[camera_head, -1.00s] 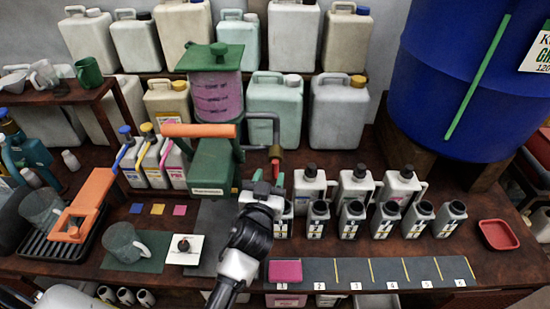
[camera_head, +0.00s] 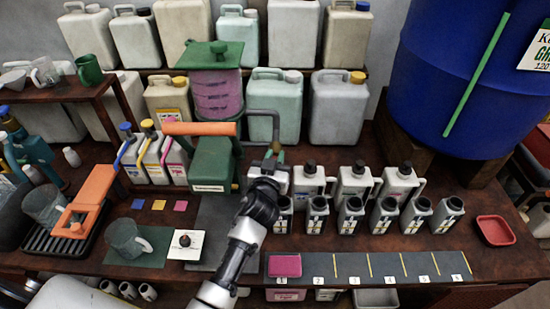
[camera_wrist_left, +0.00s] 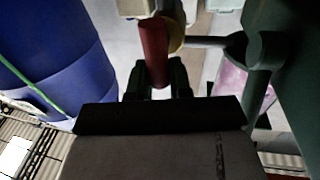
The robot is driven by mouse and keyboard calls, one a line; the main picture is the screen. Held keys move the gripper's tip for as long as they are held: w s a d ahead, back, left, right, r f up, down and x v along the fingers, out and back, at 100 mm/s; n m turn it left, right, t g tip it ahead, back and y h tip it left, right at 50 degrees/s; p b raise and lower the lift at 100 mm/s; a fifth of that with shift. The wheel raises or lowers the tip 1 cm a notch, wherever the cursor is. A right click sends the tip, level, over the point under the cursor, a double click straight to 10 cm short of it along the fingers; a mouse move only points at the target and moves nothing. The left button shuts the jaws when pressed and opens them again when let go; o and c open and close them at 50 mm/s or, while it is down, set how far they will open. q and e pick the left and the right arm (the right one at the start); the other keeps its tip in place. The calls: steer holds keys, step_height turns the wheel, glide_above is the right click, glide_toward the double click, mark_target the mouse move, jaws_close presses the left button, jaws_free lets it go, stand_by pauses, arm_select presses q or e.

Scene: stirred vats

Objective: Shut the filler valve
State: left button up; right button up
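The filler valve sits at the end of the dark pipe (camera_head: 264,113) that comes off the green filler machine (camera_head: 212,160). In the left wrist view its brass body (camera_wrist_left: 177,36) shows, with a dark red lever (camera_wrist_left: 155,50) pointing toward the gripper. My left gripper (camera_head: 268,166) is at the valve, right of the machine, and largely hides the lever in the head view. In the wrist view the two dark fingers (camera_wrist_left: 159,80) stand on either side of the lever's end. I cannot tell whether they press on it. My right gripper is not in view.
Grey jugs with black caps (camera_head: 356,180) and open small bottles (camera_head: 350,213) stand right of the gripper. A numbered dark strip (camera_head: 350,266) with a pink block (camera_head: 285,265) lies in front. A blue barrel (camera_head: 465,80) stands at the back right, a red tray (camera_head: 495,231) below it.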

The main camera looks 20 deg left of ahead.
arm_select(q)
jaws_close()
steer(key=shift+d+m, duration=0.1)
steer(key=shift+m, duration=0.2)
steer(key=m, duration=0.1)
steer(key=m+p, duration=0.1)
steer(key=shift+w+d+m+g, duration=0.1)
steer(key=shift+d+m+g, duration=0.2)
steer(key=f+m+y, duration=0.1)
steer(key=m, duration=0.3)
steer(key=d+m+g+y+p, duration=0.1)
steer(key=m, duration=0.3)
steer(key=d+f+m+g, duration=0.1)
steer(key=m, duration=0.3)
steer(key=shift+w+f+y, duration=0.3)
steer(key=shift+f+y, duration=0.05)
steer(key=shift+y, duration=0.05)
steer(key=shift+m, duration=0.3)
